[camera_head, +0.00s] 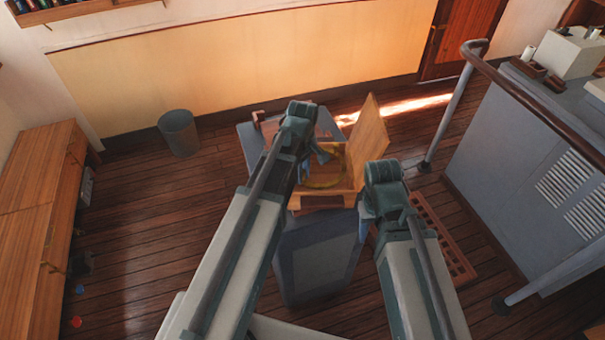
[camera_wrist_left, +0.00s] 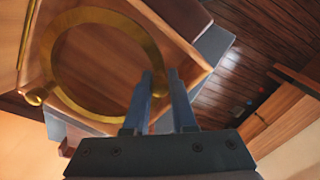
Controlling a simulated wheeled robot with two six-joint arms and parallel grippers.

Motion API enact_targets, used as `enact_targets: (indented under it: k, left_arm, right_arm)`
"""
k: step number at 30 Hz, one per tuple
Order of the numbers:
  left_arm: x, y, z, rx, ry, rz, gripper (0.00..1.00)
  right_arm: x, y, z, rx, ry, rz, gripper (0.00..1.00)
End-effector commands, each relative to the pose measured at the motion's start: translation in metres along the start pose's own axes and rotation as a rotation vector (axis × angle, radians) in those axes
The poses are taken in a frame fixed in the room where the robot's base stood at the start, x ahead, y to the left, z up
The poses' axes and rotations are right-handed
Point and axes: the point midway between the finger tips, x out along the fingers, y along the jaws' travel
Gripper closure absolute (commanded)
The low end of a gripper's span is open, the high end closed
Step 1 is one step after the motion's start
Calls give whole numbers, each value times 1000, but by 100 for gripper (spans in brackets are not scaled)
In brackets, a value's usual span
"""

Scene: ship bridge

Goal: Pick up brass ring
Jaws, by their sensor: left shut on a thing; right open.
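The brass ring (camera_head: 325,185) is at an open wooden box (camera_head: 318,202) with its lid (camera_head: 370,132) raised, on a grey stand. In the left wrist view the ring (camera_wrist_left: 95,16) shows large in front of the box interior (camera_wrist_left: 85,60), with its right rim at my fingers. My left gripper (camera_head: 318,156) is over the box and shut on the ring; its two blue fingers (camera_wrist_left: 160,74) are close together. I cannot tell whether the ring is clear of the box. My right gripper (camera_head: 364,222) is open, right of the box front, its fingers mostly hidden.
A grey console (camera_head: 520,165) with a brown handrail (camera_head: 530,100) stands at the right. Wooden cabinets (camera_head: 35,190) line the left side. A grey bin (camera_head: 179,133) stands by the back wall. A wooden grating (camera_head: 440,240) lies right of the stand. Open floor lies left of the stand.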

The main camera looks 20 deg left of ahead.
Motion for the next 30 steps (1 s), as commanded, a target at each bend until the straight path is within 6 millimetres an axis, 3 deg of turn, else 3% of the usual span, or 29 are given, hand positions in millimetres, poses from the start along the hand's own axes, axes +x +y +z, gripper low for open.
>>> enact_targets:
  k: [1,15,21,30]
  left_arm:
    - [-16,0,0,0,0,0,100]
    - [-97,0,0,0,0,0,100]
    - [-111,0,0,0,0,0,100]
    - [-110,0,0,0,0,0,100]
  right_arm:
    - [-16,2,1,2,0,-1,45]
    - [-97,9,6,6,-2,-2,45]
    - [-110,10,7,4,-3,-2,45]
    - [-109,10,7,3,-3,-2,45]
